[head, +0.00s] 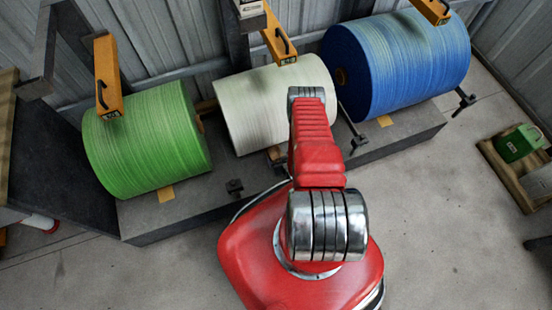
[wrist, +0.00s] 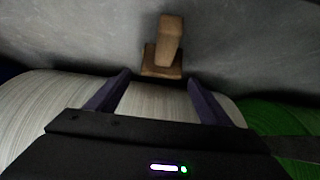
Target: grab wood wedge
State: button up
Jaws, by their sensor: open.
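A brown wood wedge (wrist: 164,50) shows in the wrist view, a block with a raised upright part on a wider foot. It stands against a grey surface, just beyond the white roll (wrist: 55,98). My gripper (wrist: 159,78) is open, with its two dark purple fingers apart on either side of the line to the wedge. The wedge is ahead of the fingertips, and nothing is held. In the head view my red arm hides the gripper. A small piece of wood (head: 274,154) shows at the white roll's lower edge; I cannot tell if it is the same wedge.
A green roll (head: 148,140), the white roll (head: 262,110) and a blue roll (head: 400,62) lie on a dark grey platform (head: 150,232). Yellow arms (head: 108,75) hang above them. A green box (head: 519,142) sits on a wooden pallet at right. The right floor is mostly clear.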

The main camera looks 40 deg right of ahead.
aim_at(277, 156)
jog(key=shift+x, duration=2.4)
jog(key=shift+c, duration=0.2)
jog(key=c, duration=1.3)
